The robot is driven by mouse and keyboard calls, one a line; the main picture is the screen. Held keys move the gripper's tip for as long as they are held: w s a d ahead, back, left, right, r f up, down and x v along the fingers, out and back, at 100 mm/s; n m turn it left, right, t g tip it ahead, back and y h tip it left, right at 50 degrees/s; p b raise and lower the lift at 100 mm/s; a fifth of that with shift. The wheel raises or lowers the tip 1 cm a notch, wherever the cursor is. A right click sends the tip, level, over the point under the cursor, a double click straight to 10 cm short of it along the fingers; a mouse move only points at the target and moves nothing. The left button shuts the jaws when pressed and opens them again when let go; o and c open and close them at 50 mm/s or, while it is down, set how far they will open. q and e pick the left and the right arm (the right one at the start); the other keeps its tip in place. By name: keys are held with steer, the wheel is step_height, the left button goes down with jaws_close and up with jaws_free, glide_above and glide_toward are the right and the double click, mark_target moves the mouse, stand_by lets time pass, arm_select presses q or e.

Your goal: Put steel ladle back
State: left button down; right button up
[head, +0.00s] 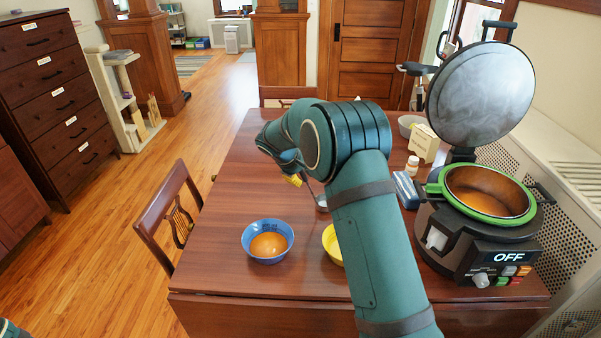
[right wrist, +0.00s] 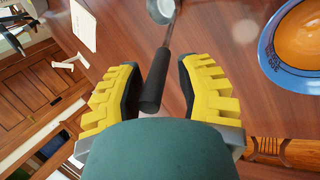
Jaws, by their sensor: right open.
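The steel ladle's small cup (head: 321,203) shows on the wooden table in the head view, just left of my arm. In the right wrist view its black handle (right wrist: 155,82) points toward me, with the metal cup (right wrist: 161,10) at the top edge. My right gripper (head: 293,180) is low over the table. Its yellow fingers (right wrist: 158,72) are open on either side of the handle, with a gap visible on both sides. My arm hides part of the ladle in the head view. My left gripper is not in view.
A blue bowl (head: 248,239) with orange contents and a partly hidden yellow bowl (head: 329,243) stand near the table's front. An open green-rimmed cooker (head: 466,207), marked OFF, stands at right. A white bottle (head: 412,167) and boxes (head: 424,143) stand behind. The table's left side is clear.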

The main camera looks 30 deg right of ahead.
steer(key=shift+r, duration=0.3)
steer(key=p+v, duration=0.2)
steer(key=v, duration=1)
steer(key=shift+f, duration=0.15)
steer(key=s+a+f+g+y, duration=0.1)
steer(key=s+a+f+y, duration=0.35)
steer(key=f, duration=0.65)
steer(key=s+a+f+y, duration=0.2)
steer(key=s+a+f, duration=0.4)
steer(key=f, duration=0.5)
steer(key=s+a+f+m+y, duration=0.2)
steer(key=s+a+f+m, duration=0.1)
steer(key=s, duration=0.7)
steer(key=s+a+f+m+y, duration=0.1)
steer(key=s+a+f+m, duration=0.3)
steer(key=s+a, duration=0.3)
steer(key=s+f, duration=0.1)
steer(key=s, duration=0.1)
steer(key=shift+s+f+y, duration=0.35)
steer(key=shift+s+f, duration=0.05)
